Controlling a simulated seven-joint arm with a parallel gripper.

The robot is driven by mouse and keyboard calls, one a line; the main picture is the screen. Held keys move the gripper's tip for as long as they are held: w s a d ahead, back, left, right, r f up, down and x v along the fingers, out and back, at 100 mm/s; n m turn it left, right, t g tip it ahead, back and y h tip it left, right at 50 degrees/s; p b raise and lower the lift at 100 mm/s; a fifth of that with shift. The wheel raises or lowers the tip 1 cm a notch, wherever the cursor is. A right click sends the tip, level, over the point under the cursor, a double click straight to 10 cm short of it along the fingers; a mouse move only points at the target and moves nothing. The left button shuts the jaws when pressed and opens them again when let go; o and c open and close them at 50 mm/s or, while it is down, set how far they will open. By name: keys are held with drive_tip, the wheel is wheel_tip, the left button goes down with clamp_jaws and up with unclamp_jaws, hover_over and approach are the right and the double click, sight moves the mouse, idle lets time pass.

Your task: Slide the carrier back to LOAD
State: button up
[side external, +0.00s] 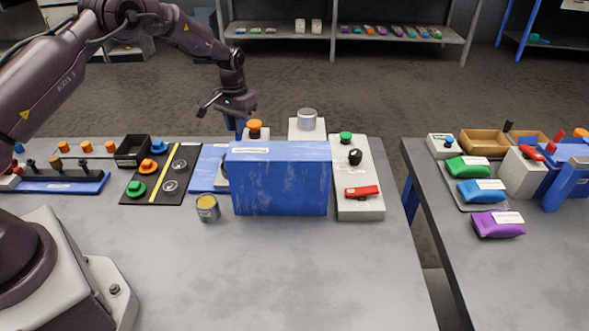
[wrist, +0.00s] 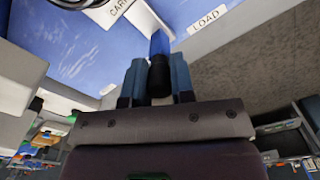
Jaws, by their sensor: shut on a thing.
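My gripper (wrist: 159,78) is shut on a black round handle (wrist: 160,82), which has a blue part beyond it. A label with the letters CARR (wrist: 118,8), cut off by the frame edge, lies to the left of the handle. The LOAD label (wrist: 208,19) is on a blue surface to the right of the handle. In the side view my gripper (side external: 240,128) is low behind the large blue box (side external: 280,185). The box hides the handle and most of the carrier there, so I cannot tell the carrier's exact position.
An orange-topped button (side external: 255,126) stands close beside my gripper. A grey cylinder (side external: 307,119) stands on a pale block to the right. A control panel (side external: 358,208) stands right of the blue box, and a small can (side external: 207,208) sits front left. The front tabletop is clear.

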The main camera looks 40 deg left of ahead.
drive_tip(key=shift+s+a, duration=1.85)
drive_tip(key=shift+a, duration=0.05)
drive_tip(key=o, duration=1)
drive_tip(key=shift+o, duration=0.2)
drive_tip(key=shift+r, duration=0.15)
wheel_tip(320, 180, up, 8)
